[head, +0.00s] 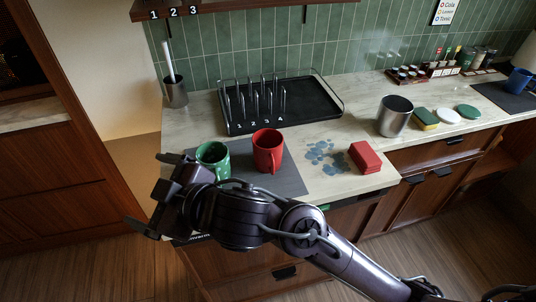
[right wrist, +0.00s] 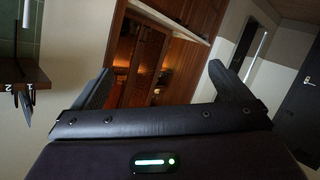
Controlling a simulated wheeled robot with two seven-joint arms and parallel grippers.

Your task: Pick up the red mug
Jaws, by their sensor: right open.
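The red mug (head: 268,150) stands upright on a dark grey mat (head: 285,182) on the counter, with its handle toward the front. A green mug (head: 213,158) stands to its left on the same mat, partly hidden by my right arm. My right gripper (head: 147,196) is at the counter's front left corner, left of both mugs, with its fingers pointing left and away from them. Its jaws are apart and empty; in the right wrist view the open fingers (right wrist: 160,85) face a doorway and cabinets, with no mug between them. My left gripper is not in view.
A black dish rack (head: 310,108) stands behind the mugs. Blue wet-looking spots (head: 322,155) and a red block-like stack (head: 365,157) lie to the right. A metal canister (head: 394,116), a sponge (head: 425,119) and a blue mug (head: 519,80) are farther right.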

